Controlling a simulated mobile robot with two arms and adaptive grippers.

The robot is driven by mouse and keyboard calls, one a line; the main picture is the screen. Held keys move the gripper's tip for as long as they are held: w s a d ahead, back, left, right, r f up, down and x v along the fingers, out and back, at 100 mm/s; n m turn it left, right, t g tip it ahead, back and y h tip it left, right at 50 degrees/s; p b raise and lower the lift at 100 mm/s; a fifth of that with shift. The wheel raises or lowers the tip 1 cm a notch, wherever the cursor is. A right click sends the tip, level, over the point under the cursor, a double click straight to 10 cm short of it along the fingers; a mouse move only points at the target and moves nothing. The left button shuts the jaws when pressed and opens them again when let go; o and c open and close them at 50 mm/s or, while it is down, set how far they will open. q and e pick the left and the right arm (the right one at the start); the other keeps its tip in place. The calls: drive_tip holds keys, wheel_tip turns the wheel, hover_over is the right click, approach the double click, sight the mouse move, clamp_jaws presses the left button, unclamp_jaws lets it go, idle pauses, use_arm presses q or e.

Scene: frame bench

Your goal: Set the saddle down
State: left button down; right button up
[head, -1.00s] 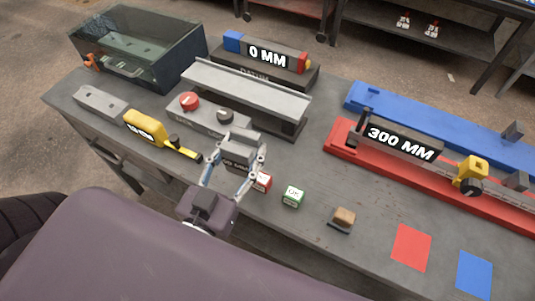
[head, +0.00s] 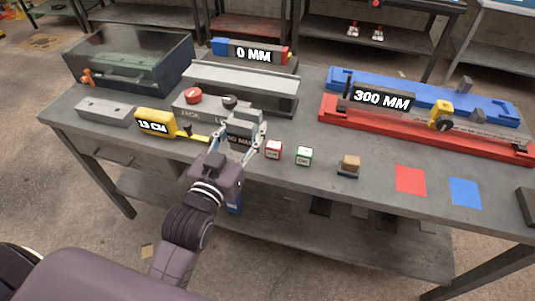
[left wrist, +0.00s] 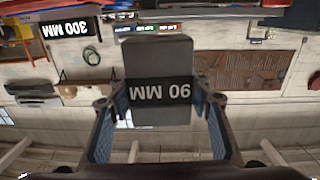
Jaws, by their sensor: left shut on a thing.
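The saddle (head: 246,127) is a grey block with a dark label. In the left wrist view the saddle (left wrist: 158,55) shows the label "90 MM" upside down. My left gripper (head: 242,140) is shut on it, with one finger on each side, as the left wrist view (left wrist: 160,92) also shows. In the head view it appears over the front part of the bench, right of the yellow tape measure and left of the red cube. I cannot tell whether its underside touches the bench top. My right gripper is not in view.
Red and blue rails (head: 425,130) lie at right.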

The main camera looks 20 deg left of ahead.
use_arm(q)
drive_tip(key=w+a+r+b, duration=0.3)
drive_tip(key=w+r, duration=0.4)
drive_tip(key=w, duration=0.4)
drive_tip(key=shift+y, duration=0.3)
drive_tip(key=shift+a+f+b, duration=0.15)
drive_tip(key=shift+f+b, duration=0.35)
drive_tip(key=shift+f, duration=9.1)
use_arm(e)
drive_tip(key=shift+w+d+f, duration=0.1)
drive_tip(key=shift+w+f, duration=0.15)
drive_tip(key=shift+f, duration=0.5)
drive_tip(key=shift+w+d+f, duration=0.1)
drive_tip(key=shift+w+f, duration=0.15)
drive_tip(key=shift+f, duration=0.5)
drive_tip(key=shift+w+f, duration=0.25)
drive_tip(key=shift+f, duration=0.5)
use_arm(q)
drive_tip(key=shift+s+f, duration=0.1)
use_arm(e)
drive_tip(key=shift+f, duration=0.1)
use_arm(q)
drive_tip(key=c, duration=1.3)
unclamp_jaws()
drive_tip(key=shift+f, duration=0.1)
